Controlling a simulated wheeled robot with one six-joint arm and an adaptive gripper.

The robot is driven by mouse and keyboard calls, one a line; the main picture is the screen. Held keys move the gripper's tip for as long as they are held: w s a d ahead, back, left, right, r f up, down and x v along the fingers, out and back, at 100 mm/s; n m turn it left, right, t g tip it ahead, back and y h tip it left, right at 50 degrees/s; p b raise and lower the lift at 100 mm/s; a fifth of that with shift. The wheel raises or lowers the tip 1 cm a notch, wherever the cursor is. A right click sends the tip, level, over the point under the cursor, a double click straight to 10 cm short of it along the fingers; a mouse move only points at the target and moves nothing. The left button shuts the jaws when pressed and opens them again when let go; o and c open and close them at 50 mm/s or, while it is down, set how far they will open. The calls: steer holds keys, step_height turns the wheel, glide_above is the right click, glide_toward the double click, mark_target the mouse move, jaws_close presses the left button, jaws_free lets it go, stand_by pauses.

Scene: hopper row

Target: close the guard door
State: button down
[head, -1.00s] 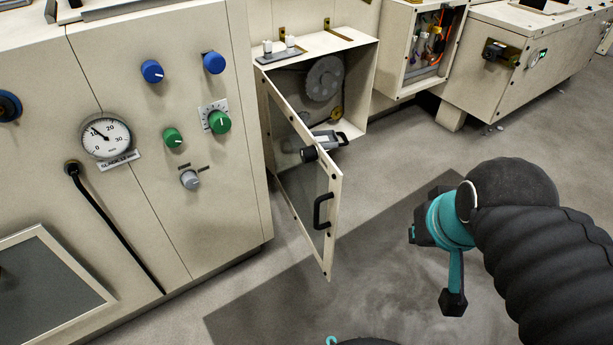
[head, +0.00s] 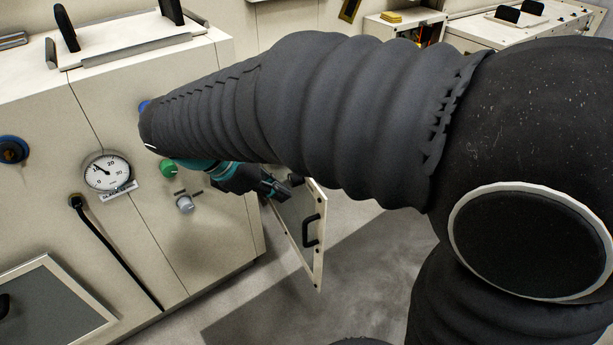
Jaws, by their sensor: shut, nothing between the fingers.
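The guard door (head: 316,258) is a cream-framed panel with a clear window and a black pull handle (head: 310,231). It stands swung out from its housing, open toward me. My gripper (head: 284,190), dark with teal parts, is at the end of my black-sleeved arm, which crosses the view. Its fingers are shut and empty, and they appear close to the door's upper part. Whether they touch the door cannot be told. My arm hides the housing opening, the door's top and hinge side.
Another cabinet (head: 500,31) stands at the back right. The floor (head: 355,285) in front of the door is clear.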

steer(key=a+n+h, duration=0.1)
steer(key=a+n, duration=0.2)
steer(key=a, duration=0.2)
glide_toward(319, 199)
steer(key=shift+t, duration=0.4)
steer(key=f, duration=0.1)
steer(key=d+f, duration=0.1)
steer(key=f, duration=0.1)
steer(key=d+f, duration=0.1)
steer(key=f, duration=0.1)
steer(key=shift+w+d, duration=0.6)
steer(key=shift+d, duration=0.3)
steer(key=shift+d, duration=0.1)
